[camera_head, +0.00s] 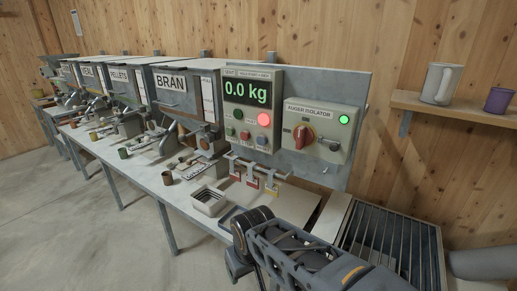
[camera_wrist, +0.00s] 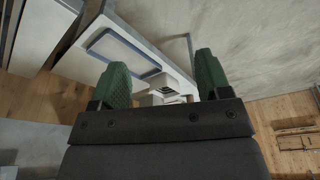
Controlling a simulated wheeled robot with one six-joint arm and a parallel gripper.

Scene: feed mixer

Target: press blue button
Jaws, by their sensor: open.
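The blue button (camera_head: 262,140) is the rightmost of the small buttons in the lower row of the grey scale panel (camera_head: 233,75). A green button (camera_head: 229,131) and a red button (camera_head: 245,134) sit to its left. The green display (camera_head: 246,92) above reads 0.0 kg, and a red lamp (camera_head: 264,119) glows. My gripper (camera_wrist: 162,70) shows in the wrist view with its two green fingers wide apart and nothing between them. That view does not show the blue button. In the head view my arm is low at the front, below and apart from the panel.
An auger isolator box (camera_head: 318,125) with a red rotary switch is right of the panel. Padlocks and tags (camera_head: 252,181) hang below. A square tray (camera_head: 194,201) and a small brown cup (camera_head: 167,177) stand on the bench. A shelf (camera_head: 455,108) with mugs is at right.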

